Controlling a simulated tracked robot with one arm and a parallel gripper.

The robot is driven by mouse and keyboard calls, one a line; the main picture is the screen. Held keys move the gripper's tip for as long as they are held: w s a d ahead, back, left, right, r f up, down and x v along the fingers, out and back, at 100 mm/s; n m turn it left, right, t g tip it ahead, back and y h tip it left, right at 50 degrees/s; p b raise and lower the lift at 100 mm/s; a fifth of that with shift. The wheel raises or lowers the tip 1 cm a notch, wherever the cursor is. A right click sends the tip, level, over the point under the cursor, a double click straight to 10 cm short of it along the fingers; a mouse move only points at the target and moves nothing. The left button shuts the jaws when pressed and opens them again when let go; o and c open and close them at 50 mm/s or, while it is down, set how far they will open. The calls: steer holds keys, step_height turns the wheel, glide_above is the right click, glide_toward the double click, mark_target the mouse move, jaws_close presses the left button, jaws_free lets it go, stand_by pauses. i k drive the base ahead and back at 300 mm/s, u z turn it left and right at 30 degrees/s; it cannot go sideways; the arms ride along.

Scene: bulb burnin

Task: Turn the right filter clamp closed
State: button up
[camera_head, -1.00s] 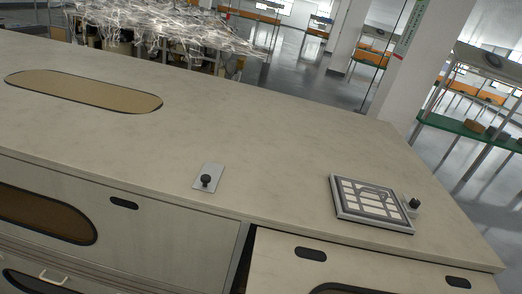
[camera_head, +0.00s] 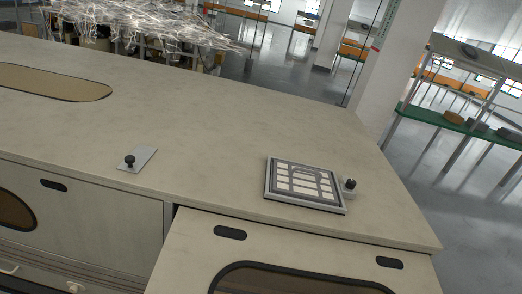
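A square filter panel (camera_head: 305,184) with a grey frame and a pale grid lies flat on the worktop, right of the middle. A small clamp with a black knob (camera_head: 350,185) on a light base sits against or close beside its right edge. A second black knob (camera_head: 130,161) stands on a light metal plate (camera_head: 143,159) further left, well apart from the filter panel. I cannot tell from this distance how either clamp is turned. My gripper does not show in the view.
The pale worktop (camera_head: 220,125) is mostly clear. A tan oval inset (camera_head: 60,82) lies at its left. Cabinet fronts with dark slots (camera_head: 230,232) are below the front edge. A tangle of clear strands (camera_head: 140,24) hangs behind. A pillar (camera_head: 377,55) and green shelf (camera_head: 455,124) stand at the right.

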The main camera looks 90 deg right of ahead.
mark_target(350, 184)
steer(key=u, duration=0.05)
steer(key=k, duration=1.9)
steer(key=z, duration=2.2)
steer(key=i, duration=1)
